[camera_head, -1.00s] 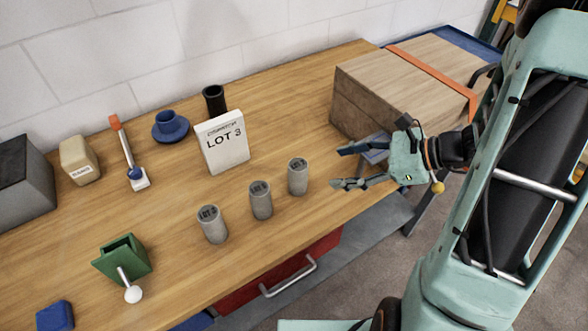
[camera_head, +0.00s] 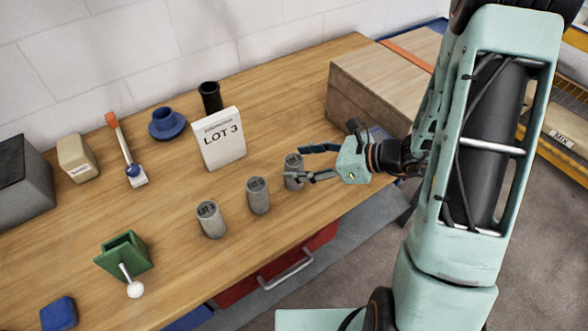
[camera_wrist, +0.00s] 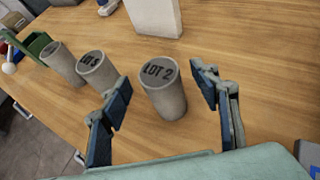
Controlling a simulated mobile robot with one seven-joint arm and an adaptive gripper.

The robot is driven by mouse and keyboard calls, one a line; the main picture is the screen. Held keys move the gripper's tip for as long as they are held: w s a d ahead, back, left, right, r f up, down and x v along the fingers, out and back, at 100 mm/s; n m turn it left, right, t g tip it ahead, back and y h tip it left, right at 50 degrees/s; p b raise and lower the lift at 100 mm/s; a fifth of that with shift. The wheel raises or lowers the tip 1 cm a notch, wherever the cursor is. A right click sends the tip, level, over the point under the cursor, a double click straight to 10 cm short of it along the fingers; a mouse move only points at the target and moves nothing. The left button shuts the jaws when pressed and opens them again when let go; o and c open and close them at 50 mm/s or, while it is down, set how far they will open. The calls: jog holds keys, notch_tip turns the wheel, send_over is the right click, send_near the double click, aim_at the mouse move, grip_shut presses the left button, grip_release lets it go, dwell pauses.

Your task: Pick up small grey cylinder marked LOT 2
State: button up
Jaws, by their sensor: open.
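Three small grey cylinders stand upright in a row on the wooden table. The one marked LOT 2 (camera_wrist: 163,92) is in the middle of the wrist view; in the head view it is the right-hand cylinder (camera_head: 293,171), partly covered by my fingers. My gripper (camera_head: 308,163) is open, with its fingers on either side of this cylinder. In the wrist view the two blue finger pads (camera_wrist: 162,88) stand apart with visible gaps to the cylinder. The middle cylinder (camera_head: 258,196) and the left cylinder (camera_head: 211,220) stand to the left; their markings are hard to read.
A wooden box (camera_head: 365,100) with an orange strap is at the back right. The middle cylinder stands close to my gripper's left finger.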

jog(key=shift+w+a+f, duration=0.15)
jog(key=shift+a+f, duration=0.05)
jog(key=shift+a, duration=0.1)
jog(key=shift+c, duration=0.2)
grip_shut()
jog(key=shift+r, duration=0.1)
